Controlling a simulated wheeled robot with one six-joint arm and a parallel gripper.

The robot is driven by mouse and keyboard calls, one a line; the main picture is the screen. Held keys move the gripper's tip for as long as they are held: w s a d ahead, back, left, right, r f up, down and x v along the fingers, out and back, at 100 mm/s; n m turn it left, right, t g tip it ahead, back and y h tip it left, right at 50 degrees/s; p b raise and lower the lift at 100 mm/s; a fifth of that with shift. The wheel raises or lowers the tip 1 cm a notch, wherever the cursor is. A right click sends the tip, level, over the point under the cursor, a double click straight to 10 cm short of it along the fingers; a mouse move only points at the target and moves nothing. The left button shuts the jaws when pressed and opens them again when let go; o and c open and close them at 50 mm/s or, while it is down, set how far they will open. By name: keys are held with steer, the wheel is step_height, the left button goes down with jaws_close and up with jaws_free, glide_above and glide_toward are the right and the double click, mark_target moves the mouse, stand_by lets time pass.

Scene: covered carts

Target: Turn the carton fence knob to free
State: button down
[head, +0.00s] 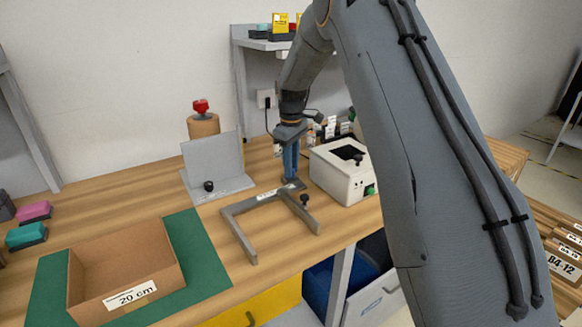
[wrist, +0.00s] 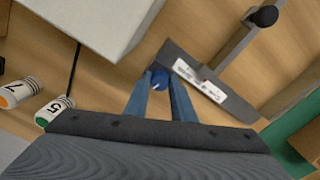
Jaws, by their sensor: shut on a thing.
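A grey U-shaped frame (head: 238,227) lies flat on the wooden bench in the head view, with a white label on its rear bar. I cannot tell which setting the mark points to, and the label is too small to read. My gripper (head: 291,178) points straight down at the frame's rear corner. In the head view the fingers hide the knob.
A white box-shaped device (head: 329,178) stands close right of my gripper. A grey upright plate (head: 213,160) with a black knob stands left. A black knob (head: 304,200) rises from the frame's right arm. An open carton (head: 125,262) marked 20 cm sits on a green mat (head: 204,250).

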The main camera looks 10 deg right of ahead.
steer(key=shift+n, duration=0.6)
steer(key=shift+w, duration=0.1)
steer(key=c, duration=1.5)
jaws_free()
step_height(320, 180, up, 8)
steer(key=shift+f+b, duration=0.1)
steer(key=shift+b, duration=0.9)
